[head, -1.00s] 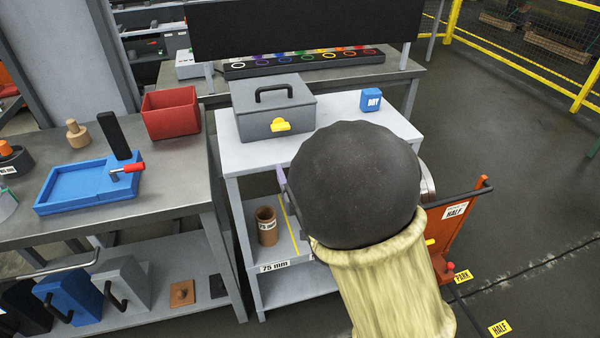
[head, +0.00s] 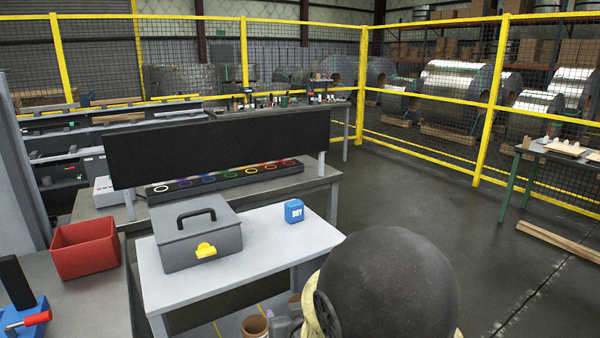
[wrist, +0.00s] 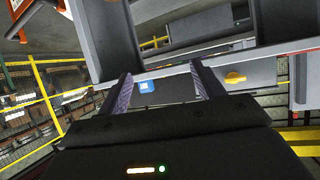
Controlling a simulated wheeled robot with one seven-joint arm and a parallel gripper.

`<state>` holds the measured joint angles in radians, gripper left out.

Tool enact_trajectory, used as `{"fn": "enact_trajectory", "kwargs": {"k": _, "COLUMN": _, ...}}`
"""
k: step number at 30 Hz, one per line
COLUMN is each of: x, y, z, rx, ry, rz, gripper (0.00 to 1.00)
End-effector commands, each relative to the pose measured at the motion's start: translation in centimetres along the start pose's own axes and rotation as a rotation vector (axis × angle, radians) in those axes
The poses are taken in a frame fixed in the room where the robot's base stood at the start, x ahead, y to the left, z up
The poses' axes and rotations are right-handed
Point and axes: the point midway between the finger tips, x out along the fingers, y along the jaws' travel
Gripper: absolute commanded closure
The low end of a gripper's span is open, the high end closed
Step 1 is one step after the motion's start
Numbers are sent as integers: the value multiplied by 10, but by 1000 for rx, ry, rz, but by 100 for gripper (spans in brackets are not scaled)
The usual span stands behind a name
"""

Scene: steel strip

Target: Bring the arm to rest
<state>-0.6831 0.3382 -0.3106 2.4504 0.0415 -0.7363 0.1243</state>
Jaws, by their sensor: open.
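My gripper (wrist: 160,88) shows in the wrist view with its two fingers apart and nothing between them. Beyond the fingers in that view are a blue block (wrist: 147,86) and the yellow latch (wrist: 235,78) of a grey case. In the head view my arm (head: 385,285) shows at the bottom right as a large dark rounded joint with a pale sleeve. It hides the front right part of the white table. My gripper itself is hidden in the head view.
A grey case (head: 190,250) with a black handle and a blue "DRY" block (head: 293,211) stand on the white table (head: 270,235). A red bin (head: 86,249) is at left. A black panel (head: 230,145) stands behind. Yellow mesh fencing (head: 363,90) encloses the area.

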Motion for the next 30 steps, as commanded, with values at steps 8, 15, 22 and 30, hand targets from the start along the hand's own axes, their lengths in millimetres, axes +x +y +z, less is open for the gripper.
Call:
{"fn": "enact_trajectory", "kwargs": {"k": 8, "x": -51, "y": 77, "z": 54, "rx": 95, "ry": -360, "rz": 125, "gripper": 33}}
{"fn": "enact_trajectory", "kwargs": {"k": 15, "x": -110, "y": 109, "z": 94, "rx": 162, "ry": -625, "rz": 179, "gripper": 33}}
{"fn": "enact_trajectory", "kwargs": {"k": 22, "x": -154, "y": 121, "z": 117, "rx": 204, "ry": -792, "rz": 203, "gripper": 33}}
{"fn": "enact_trajectory", "kwargs": {"k": 30, "x": -187, "y": 123, "z": 105, "rx": 223, "ry": -871, "rz": 209, "gripper": 33}}
